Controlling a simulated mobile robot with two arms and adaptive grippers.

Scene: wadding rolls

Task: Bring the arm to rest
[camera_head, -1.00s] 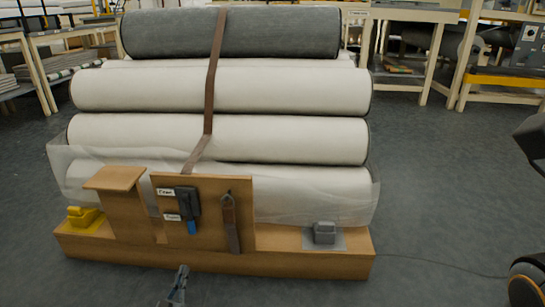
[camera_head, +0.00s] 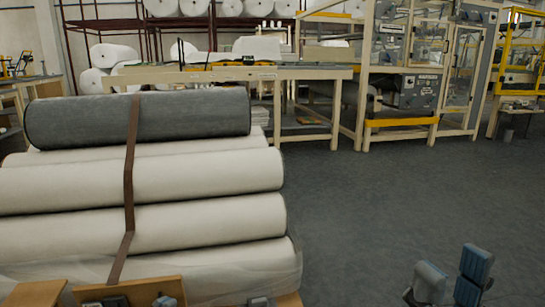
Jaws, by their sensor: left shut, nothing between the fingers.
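Parts of what looks like my right gripper (camera_head: 450,283) show at the bottom right, over the bare floor and well to the right of the rolls. Two blue-grey blocks with dark parts stand side by side with a gap between them. Nothing held shows there.
A strapped stack of white rolls (camera_head: 140,182) with a dark grey roll (camera_head: 190,117) on top stands at left. Behind are a long worktable (camera_head: 240,73) and machines (camera_head: 405,85). The grey floor (camera_head: 380,200) at right is clear.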

